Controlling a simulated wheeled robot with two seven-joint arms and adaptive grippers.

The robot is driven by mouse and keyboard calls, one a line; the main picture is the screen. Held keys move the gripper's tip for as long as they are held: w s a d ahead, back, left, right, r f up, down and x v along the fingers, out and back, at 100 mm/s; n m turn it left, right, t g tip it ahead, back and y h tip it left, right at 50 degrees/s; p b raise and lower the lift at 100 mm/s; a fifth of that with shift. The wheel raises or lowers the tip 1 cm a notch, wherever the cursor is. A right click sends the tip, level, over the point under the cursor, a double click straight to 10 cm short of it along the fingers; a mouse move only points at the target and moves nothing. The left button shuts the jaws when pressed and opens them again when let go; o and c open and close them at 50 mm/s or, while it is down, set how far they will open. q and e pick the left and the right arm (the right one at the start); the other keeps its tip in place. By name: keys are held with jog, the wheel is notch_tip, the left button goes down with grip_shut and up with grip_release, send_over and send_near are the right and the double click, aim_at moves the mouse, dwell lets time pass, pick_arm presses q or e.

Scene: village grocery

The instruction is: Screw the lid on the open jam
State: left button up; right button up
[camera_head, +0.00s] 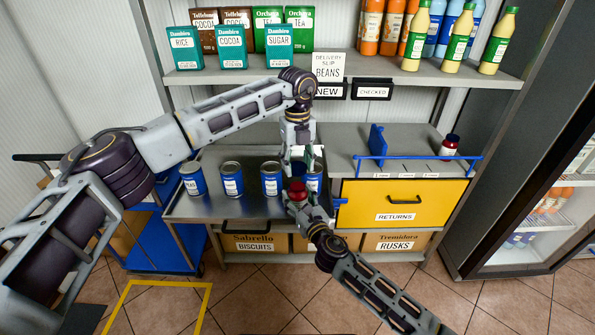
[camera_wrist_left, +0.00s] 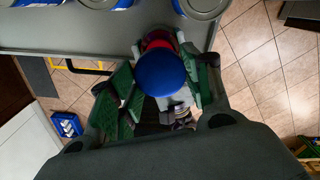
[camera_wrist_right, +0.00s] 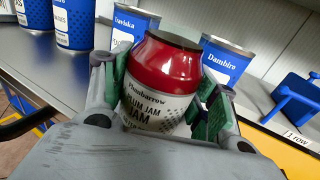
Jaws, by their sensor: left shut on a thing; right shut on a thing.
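The open jam jar (camera_wrist_right: 160,85), red with a white plum jam label, is held in my right gripper (camera_head: 297,205). In the right wrist view its dark top shows no lid on it, and the jar looks tilted there. The blue lid (camera_wrist_left: 160,73) is between the fingers of my left gripper (camera_head: 298,165), which is shut on it and points down. In the head view the lid is just above the jar (camera_head: 299,191), roughly over its mouth and seemingly apart from it. In the left wrist view the lid hides most of the jar.
Several blue cans (camera_head: 232,180) stand on the steel counter (camera_head: 205,208) close behind and beside the jar. A second jam jar (camera_head: 449,145) with a dark lid stands on the right counter, above the yellow returns drawer (camera_head: 390,202). A stocked shelf (camera_head: 420,76) is above.

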aim_at(298, 184)
pick_arm(q)
jog(key=shift+f, duration=1.55)
jog(key=shift+f, duration=0.25)
jog(key=shift+f, duration=0.7)
jog(key=shift+f, duration=0.5)
